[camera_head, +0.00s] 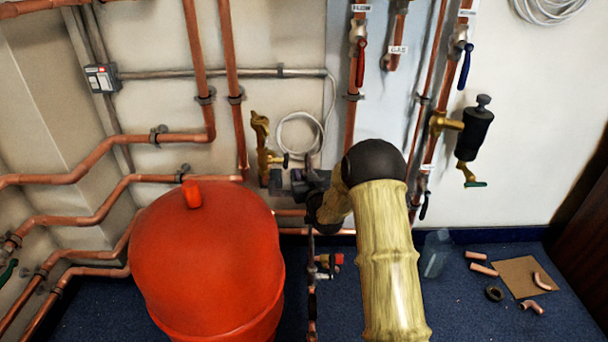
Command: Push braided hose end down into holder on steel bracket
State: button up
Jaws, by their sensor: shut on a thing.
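My gripper (292,181) is a small dark shape in the middle of the view, at the end of my arm, close to the wall pipes. It is shut on what looks like the end of the braided hose. A thin pale hose (281,134) loops on the wall just above the gripper, and its lower part runs down behind the gripper and wrist. The hose end itself is hidden by the jaws. I cannot make out the steel bracket or its holder. I cannot tell whether the hose end touches the holder.
A large red vessel (205,255) stands close at left, below the gripper. A brass valve (262,150) is just left of the gripper. Copper pipes (230,90) run along the wall. A black-bodied fitting (474,133) projects at right. Pipe offcuts and cardboard (520,272) lie on the floor.

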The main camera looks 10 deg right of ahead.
jog(key=shift+a+f, duration=0.1)
jog(key=o, duration=1.1)
jog(key=shift+o, duration=0.2)
jog(key=s+d+p, duration=0.2)
jog(key=s+p, duration=0.4)
jog(key=s, duration=1.1)
